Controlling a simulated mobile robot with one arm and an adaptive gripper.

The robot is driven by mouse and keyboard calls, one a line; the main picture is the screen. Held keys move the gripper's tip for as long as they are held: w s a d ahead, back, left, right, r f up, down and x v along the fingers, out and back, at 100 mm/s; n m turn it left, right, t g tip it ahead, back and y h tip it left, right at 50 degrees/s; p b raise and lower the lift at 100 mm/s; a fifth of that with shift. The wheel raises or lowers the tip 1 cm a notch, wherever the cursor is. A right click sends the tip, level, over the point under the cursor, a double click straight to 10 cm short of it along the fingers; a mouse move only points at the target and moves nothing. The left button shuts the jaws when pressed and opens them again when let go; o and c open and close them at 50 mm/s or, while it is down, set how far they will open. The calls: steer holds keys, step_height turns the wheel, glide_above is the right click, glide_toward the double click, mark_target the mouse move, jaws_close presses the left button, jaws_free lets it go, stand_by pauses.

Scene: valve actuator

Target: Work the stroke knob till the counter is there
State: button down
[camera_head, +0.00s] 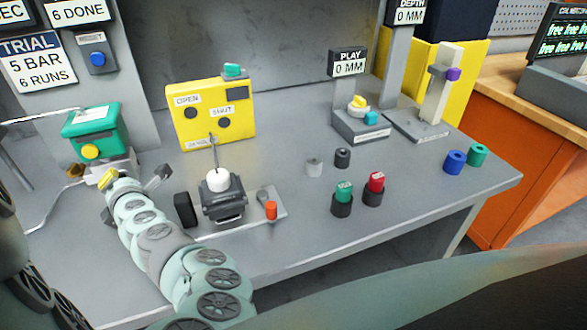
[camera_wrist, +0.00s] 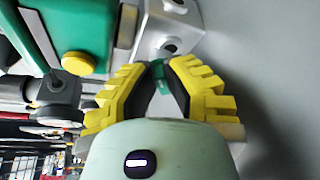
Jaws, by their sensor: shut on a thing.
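My gripper (camera_head: 108,178) is in front of the grey base under a green box (camera_head: 93,128) at the left of the bench. In the wrist view its yellow-padded fingers (camera_wrist: 158,75) are closed on a small green piece (camera_wrist: 158,66) at a grey block (camera_wrist: 172,27). The fingers hide most of this piece. A yellow round knob (camera_head: 90,151) on the green box is apart from the fingers. No label shows which is the stroke knob. The counter sign (camera_head: 77,12) reads "6 DONE". The trial sign (camera_head: 38,62) reads "5 BAR, 6 RUNS".
A yellow panel (camera_head: 240,140) marked OPEN and SHUT stands behind a grey fixture with a white dome (camera_head: 217,181). A black block (camera_head: 185,209) is right of my arm. Red and green capped pieces stand mid-bench. PLAY (camera_head: 348,62) and DEPTH (camera_head: 410,12) signs read 0 MM.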

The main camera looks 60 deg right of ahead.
steer(key=shift+s+d+f, duration=0.1)
steer(key=shift+d, duration=0.05)
steer(key=c, duration=1)
jaws_free()
